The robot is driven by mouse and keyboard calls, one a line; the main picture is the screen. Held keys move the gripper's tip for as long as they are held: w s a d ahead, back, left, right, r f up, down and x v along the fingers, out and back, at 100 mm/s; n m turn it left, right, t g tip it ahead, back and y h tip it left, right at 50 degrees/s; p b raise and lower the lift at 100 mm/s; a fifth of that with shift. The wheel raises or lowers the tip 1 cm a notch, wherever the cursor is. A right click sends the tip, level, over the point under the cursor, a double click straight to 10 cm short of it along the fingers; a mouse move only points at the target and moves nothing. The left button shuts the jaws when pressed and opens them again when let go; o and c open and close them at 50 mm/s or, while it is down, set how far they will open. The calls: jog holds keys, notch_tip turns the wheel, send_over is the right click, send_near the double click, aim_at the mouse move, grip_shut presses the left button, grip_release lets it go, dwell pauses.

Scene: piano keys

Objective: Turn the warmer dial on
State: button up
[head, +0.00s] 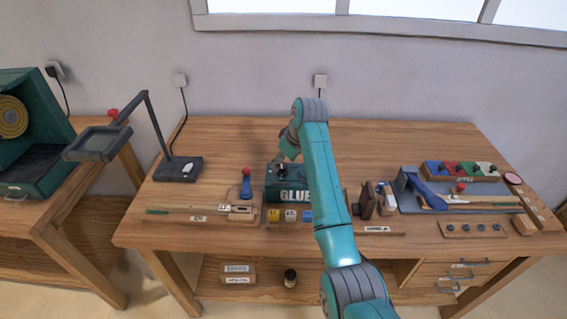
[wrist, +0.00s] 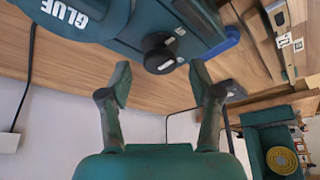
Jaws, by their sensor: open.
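The glue warmer (head: 290,195) is a dark teal box marked GLUE, standing mid-table below my arm. In the wrist view the warmer (wrist: 120,22) fills the top and appears upside down. Its black round dial (wrist: 158,50) has a white mark on its face and small pale labels beside it. My gripper (wrist: 160,82) is open and empty. Its fingers point at the dial from either side, with a gap between their tips and the knob. In the head view my gripper (head: 283,160) is at the warmer's back left, and the dial is hard to make out.
A lamp-like stand (head: 178,169) is left of the warmer. A blue tool with a red knob (head: 246,184) stands close to its left side. Small coloured blocks (head: 290,215) sit in front. A blue-grey tray (head: 455,198) lies to the right. The table behind is mostly clear.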

jog(key=shift+w+a+f, duration=0.15)
jog(key=shift+w+f, duration=0.05)
jog(key=shift+f, duration=0.4)
jog(key=c, duration=1.1)
jog(key=shift+c, duration=0.2)
